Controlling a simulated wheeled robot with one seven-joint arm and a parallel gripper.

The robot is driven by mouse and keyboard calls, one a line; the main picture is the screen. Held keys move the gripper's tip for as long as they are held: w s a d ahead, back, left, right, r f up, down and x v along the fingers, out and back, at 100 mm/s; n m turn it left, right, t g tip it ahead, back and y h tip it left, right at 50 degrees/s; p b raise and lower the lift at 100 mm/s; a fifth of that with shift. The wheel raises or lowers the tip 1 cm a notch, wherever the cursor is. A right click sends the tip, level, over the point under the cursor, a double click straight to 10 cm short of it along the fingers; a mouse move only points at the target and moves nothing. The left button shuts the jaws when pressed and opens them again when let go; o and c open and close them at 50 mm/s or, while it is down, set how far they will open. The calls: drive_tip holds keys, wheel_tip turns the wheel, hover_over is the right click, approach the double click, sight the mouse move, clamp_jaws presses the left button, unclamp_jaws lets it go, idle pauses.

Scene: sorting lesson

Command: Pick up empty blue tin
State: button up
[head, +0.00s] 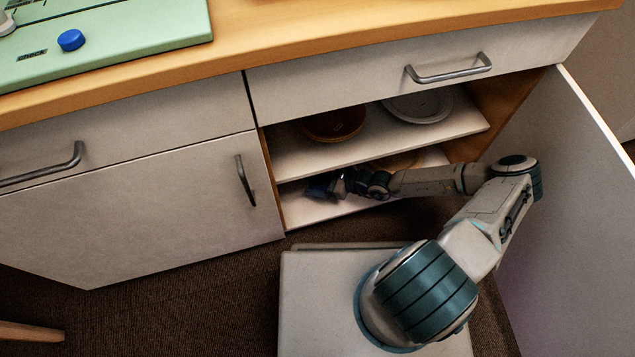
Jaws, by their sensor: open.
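A small dark blue thing (318,187), perhaps the blue tin, shows at the left front of the cabinet's lower shelf (308,211). My gripper (332,184) reaches into the lower compartment from the right, with its fingers at this blue thing. My gripper is open. The fingers and the blue thing overlap in the picture and are small and dark, so I cannot tell whether they touch. Whether the blue thing is empty cannot be seen.
The upper shelf (291,163) holds an orange-brown bowl (332,125) and a pale plate (420,106). A tan round thing (402,160) lies behind my arm on the lower shelf. The open cabinet door (575,190) stands right. A green board (110,40) with a blue knob (71,40) is on the counter.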

drive_tip(key=shift+c, duration=0.3)
drive_tip(key=c, duration=1)
drive_tip(key=shift+r, duration=0.2)
